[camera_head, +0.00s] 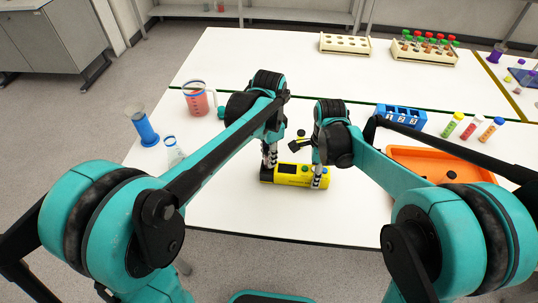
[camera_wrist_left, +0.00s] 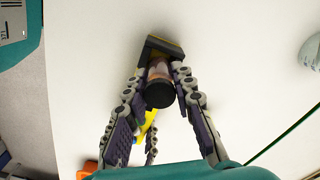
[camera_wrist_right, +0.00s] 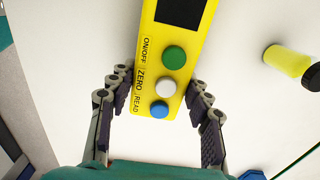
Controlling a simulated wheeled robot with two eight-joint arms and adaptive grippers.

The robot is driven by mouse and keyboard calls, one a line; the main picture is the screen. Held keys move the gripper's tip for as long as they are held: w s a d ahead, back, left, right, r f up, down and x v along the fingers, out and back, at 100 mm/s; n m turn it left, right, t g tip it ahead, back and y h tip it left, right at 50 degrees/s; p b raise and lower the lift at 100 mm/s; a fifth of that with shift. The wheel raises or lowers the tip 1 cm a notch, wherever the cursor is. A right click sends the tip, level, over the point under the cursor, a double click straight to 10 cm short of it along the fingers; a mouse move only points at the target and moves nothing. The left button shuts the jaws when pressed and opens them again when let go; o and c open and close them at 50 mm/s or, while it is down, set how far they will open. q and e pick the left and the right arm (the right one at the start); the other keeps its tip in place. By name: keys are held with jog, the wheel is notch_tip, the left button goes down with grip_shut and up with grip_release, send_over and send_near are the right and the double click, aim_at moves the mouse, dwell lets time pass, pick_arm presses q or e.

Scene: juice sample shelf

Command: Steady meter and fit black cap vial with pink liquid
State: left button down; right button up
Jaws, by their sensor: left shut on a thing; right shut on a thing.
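The yellow meter (camera_head: 300,172) lies on the white table, its dark end to the left. In the right wrist view the meter (camera_wrist_right: 166,50) shows green, white and blue buttons. My right gripper (camera_head: 318,180) is shut across its button end (camera_wrist_right: 160,108). My left gripper (camera_head: 269,160) is over the dark end. In the left wrist view, it (camera_wrist_left: 160,85) is shut on the black cap vial (camera_wrist_left: 159,93), with pinkish liquid below the cap. The vial is over the meter's dark end; its base is hidden, so I cannot tell how deep it sits.
A yellow vial (camera_wrist_right: 287,60) lies beyond the meter. A blue rack (camera_head: 400,113), several colored vials (camera_head: 472,127) and an orange tray (camera_head: 400,152) are at right. A beaker (camera_head: 198,98), blue-based cylinder (camera_head: 146,130) and flask (camera_head: 174,152) stand at left. The table's front is clear.

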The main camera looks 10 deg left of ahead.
pick_arm(q)
jog(key=shift+f, duration=1.35)
jog(key=shift+r, duration=0.2)
jog(key=shift+r, duration=1.15)
jog(key=shift+f, duration=1.35)
jog(key=shift+r, duration=0.1)
jog(key=shift+r, duration=1.25)
jog(key=c, duration=1.2)
grip_release()
